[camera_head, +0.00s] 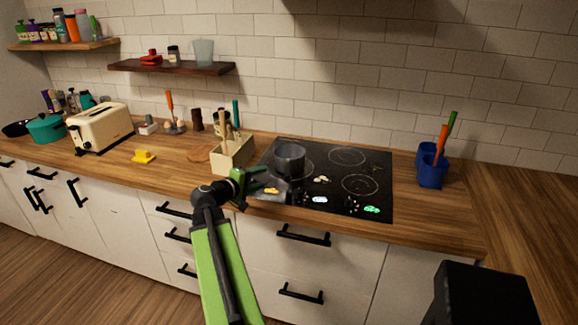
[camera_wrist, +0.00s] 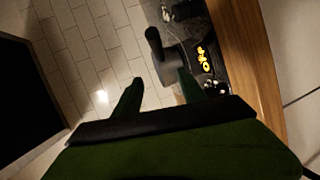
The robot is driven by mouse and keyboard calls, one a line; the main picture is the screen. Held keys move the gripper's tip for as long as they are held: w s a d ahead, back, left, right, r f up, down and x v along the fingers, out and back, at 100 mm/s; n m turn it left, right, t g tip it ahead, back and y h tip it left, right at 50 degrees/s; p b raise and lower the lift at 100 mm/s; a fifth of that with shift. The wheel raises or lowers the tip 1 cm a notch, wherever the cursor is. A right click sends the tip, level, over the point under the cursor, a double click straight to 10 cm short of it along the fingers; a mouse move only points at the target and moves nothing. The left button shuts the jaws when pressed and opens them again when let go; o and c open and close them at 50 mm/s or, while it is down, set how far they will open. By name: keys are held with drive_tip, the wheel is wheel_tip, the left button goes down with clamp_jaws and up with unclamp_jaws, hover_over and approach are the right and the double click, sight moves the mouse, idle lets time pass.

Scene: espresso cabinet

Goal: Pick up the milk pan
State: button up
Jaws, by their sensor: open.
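The milk pan (camera_head: 290,158), a small dark grey pan, stands upright on the left part of the black cooktop (camera_head: 378,195) in the head view. My gripper (camera_head: 260,180) is green and open, just left of the pan, near the cooktop's front left corner. It looks empty and apart from the pan. In the wrist view, the two fingers of my gripper (camera_wrist: 158,92) are spread. A dark handle-like shape (camera_wrist: 153,42) lies beyond them, probably the pan's handle; the pan's body is hard to make out there.
A cream utensil box (camera_head: 232,159) with wooden tools stands close behind my gripper. A blue utensil holder (camera_head: 430,172) stands right of the cooktop. A cream toaster (camera_head: 100,128) and a yellow object (camera_head: 144,156) are further left. The counter right of the cooktop is mostly clear.

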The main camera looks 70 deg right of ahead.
sight(288, 167)
drive_tip(key=b+x, duration=0.2)
drive_tip(key=x, duration=0.9)
drive_tip(key=shift+d+f+b, duration=0.1)
drive_tip(key=shift+f+b, duration=0.1)
drive_tip(key=shift+b, duration=0.2)
drive_tip(key=shift+b+x, duration=0.6)
drive_tip(key=shift+x, duration=2.4)
drive_tip(key=shift+s+r, duration=0.1)
drive_tip(key=shift+r, duration=0.05)
drive_tip(key=shift+c, duration=0.2)
clamp_jaws()
